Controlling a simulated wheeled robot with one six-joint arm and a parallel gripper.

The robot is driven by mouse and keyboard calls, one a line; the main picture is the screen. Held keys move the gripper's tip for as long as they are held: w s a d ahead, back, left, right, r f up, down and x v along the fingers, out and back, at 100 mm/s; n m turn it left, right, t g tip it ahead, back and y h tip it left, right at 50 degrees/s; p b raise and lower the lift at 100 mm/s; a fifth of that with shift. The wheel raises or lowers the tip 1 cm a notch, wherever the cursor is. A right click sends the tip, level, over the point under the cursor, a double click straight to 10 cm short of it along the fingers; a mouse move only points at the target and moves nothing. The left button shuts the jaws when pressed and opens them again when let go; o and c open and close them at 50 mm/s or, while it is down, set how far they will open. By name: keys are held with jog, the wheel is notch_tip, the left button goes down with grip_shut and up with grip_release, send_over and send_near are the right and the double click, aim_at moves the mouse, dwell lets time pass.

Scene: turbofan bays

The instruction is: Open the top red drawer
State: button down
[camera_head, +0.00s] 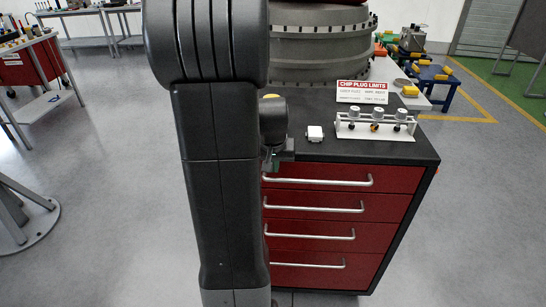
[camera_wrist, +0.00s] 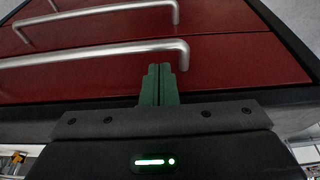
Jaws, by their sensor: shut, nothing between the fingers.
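The top red drawer (camera_head: 398,178) is closed and flush in the red and black cabinet. Its silver bar handle (camera_head: 325,182) runs across its front. My gripper (camera_head: 272,160) is by the left end of this drawer, just under the countertop edge, and my arm hides part of it. In the wrist view, the green fingers of my gripper (camera_wrist: 160,70) are shut together and empty. Their tips are close to the bent end of the nearest handle (camera_wrist: 100,60), in front of a red drawer face (camera_wrist: 235,60). I cannot tell whether they touch it.
Several more red drawers (camera_head: 390,205) with bar handles lie below. On the countertop stand a white rack (camera_head: 375,131) with plugs, a small white block (camera_head: 315,133) and a "CHIP PLUG LIMITS" sign (camera_head: 362,92). Open grey floor (camera_head: 110,200) lies to the left.

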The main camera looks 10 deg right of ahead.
jog(key=shift+x, duration=1.85)
jog(key=shift+s, duration=0.1)
